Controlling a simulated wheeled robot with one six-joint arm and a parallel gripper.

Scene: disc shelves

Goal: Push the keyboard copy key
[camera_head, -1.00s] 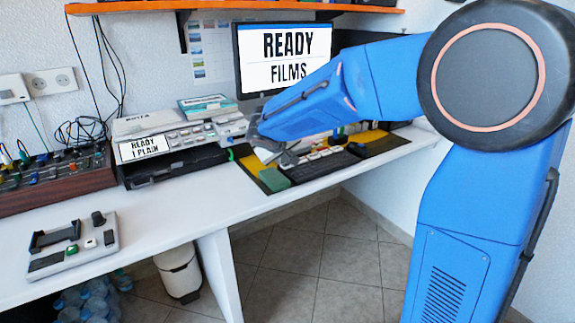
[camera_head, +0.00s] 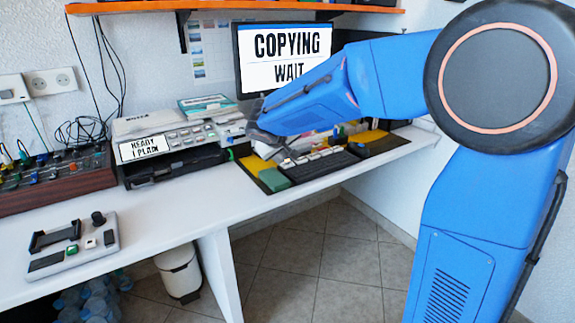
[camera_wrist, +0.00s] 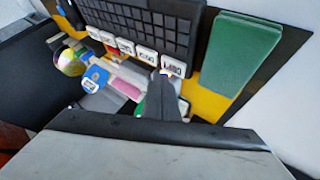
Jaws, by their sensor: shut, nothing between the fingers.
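The dark keyboard (camera_head: 325,166) lies on the desk with a row of white keys along its back edge. In the wrist view the keyboard (camera_wrist: 140,22) appears upside down, and its labelled white keys (camera_wrist: 125,46) are too small to read surely. My gripper (camera_wrist: 164,76) is shut and empty, its tips close to the end white key (camera_wrist: 173,66) beside the green pad. I cannot tell whether they touch it. In the head view my gripper (camera_head: 285,152) is above the keyboard's back left corner. The monitor (camera_head: 286,62) reads "COPYING WAIT".
A green pad (camera_head: 273,180) lies left of the keyboard on a yellow and black mat. A grey machine (camera_head: 160,145) reading "READY 1 PLAIN" stands to the left. A disc (camera_wrist: 70,62) and small coloured items lie behind the keys.

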